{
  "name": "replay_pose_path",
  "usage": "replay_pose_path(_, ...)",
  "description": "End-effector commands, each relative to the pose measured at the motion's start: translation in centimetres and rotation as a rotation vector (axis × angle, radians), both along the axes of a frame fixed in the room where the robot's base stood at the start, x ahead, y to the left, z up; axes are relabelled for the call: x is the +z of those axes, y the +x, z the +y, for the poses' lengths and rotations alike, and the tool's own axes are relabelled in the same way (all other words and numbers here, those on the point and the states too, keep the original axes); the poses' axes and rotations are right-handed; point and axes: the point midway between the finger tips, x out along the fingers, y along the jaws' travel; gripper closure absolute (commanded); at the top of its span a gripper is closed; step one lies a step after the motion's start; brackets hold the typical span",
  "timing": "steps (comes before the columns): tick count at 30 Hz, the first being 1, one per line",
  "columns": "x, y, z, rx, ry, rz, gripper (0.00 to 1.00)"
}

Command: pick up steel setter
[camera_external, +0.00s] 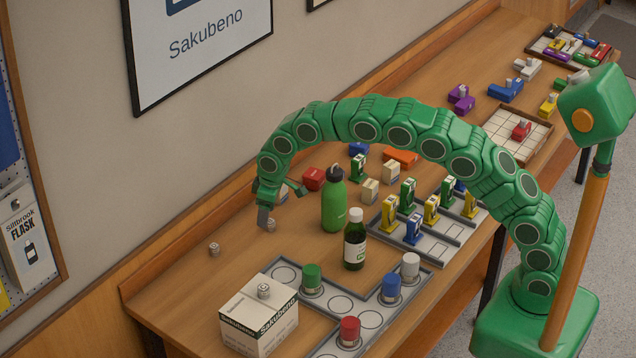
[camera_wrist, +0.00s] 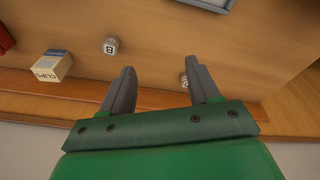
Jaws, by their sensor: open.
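Small steel cylinders with dark markings lie about; I cannot tell which one is the steel setter. A third sits on the white Sakubeno box (camera_external: 259,318). My gripper (camera_external: 282,206) is open, low over the table by the wall. In the wrist view my gripper (camera_wrist: 163,75) holds nothing. A steel cylinder marked B (camera_wrist: 110,45) stands beyond the left finger; another cylinder (camera_wrist: 184,80) is partly hidden by the right finger.
A green flask (camera_external: 334,202) and a dark bottle (camera_external: 355,240) stand right of my gripper. A red block (camera_external: 314,178) is behind it. A small CLIPS box (camera_wrist: 52,65) shows in the wrist view. The grey tray (camera_external: 318,289) holds coloured capped pieces. The left table is fairly clear.

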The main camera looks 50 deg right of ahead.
Motion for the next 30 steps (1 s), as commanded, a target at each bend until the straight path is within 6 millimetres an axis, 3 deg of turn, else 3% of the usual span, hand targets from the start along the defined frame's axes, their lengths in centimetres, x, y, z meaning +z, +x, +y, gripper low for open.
replay_pose_path(3,-2.1,2.0,-3.9,-0.014,-0.002,0.026,0.39)
replay_pose_path(10,-4.0,3.6,-8.2,-0.022,-0.003,0.055,0.39)
replay_pose_path(30,-7.9,4.8,-8.4,-0.020,-0.004,0.053,0.39)
